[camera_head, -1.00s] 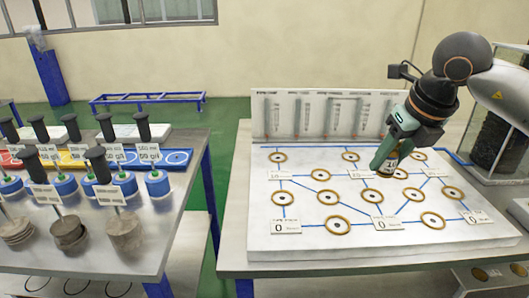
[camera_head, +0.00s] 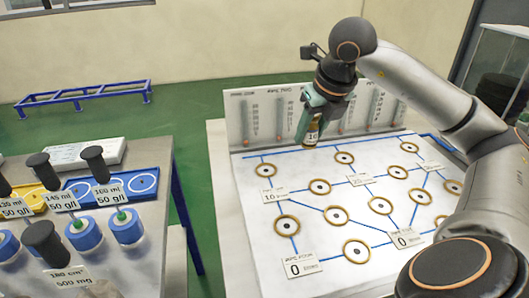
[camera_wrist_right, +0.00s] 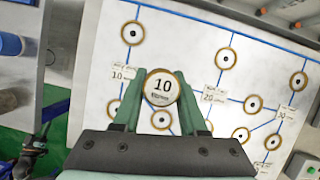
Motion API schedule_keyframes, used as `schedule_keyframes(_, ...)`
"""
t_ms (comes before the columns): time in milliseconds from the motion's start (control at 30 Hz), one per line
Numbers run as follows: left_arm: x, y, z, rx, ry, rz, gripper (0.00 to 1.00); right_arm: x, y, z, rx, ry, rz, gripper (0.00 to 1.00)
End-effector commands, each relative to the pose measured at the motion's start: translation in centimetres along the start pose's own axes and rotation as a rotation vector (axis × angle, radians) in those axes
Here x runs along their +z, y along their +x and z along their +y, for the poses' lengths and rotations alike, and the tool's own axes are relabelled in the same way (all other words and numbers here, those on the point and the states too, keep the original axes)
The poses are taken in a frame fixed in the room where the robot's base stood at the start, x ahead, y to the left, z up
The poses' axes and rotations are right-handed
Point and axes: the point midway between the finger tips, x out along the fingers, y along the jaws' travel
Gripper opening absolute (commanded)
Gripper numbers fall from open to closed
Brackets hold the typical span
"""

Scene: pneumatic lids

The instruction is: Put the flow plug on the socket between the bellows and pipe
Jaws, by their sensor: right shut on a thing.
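My right gripper (camera_head: 318,108) is shut on the flow plug (camera_head: 311,135), a short brass-coloured cylinder with a white top. It holds the plug over the rear left part of the white board (camera_head: 330,275). In the right wrist view the plug's round top (camera_wrist_right: 162,86) reads 10 and sits between the green fingers. Gold-ringed sockets with dark centres, such as one at the rear left (camera_head: 266,170), are joined by blue lines on the board. I cannot make out which socket lies between the bellows and pipe. My left gripper is out of view.
An upright panel with gauge tubes (camera_head: 283,115) stands along the board's back edge. Small number cards (camera_head: 304,267) stand on the board. Green floor separates the two tables.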

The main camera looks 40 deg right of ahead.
Motion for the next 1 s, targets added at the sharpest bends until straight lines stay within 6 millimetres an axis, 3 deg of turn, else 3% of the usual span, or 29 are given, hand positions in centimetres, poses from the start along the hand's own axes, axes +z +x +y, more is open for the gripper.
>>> schedule_keyframes(300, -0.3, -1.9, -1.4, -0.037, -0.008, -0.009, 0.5, 3.4, 3.8, 3.6, 0.006, -0.001, 0.001, 0.0)
schedule_keyframes(500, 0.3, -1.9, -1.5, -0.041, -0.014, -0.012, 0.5, 4.1, 8.3, 5.1, 0.002, 0.0, 0.001, 0.0)
schedule_keyframes(867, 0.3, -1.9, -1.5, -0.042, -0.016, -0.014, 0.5, 4.6, 11.3, 6.3, 0.001, 0.0, 0.001, 0.0)
schedule_keyframes(1000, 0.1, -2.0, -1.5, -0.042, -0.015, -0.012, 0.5, 3.6, 13.3, 6.1, -0.002, -0.001, 0.002, 0.0)
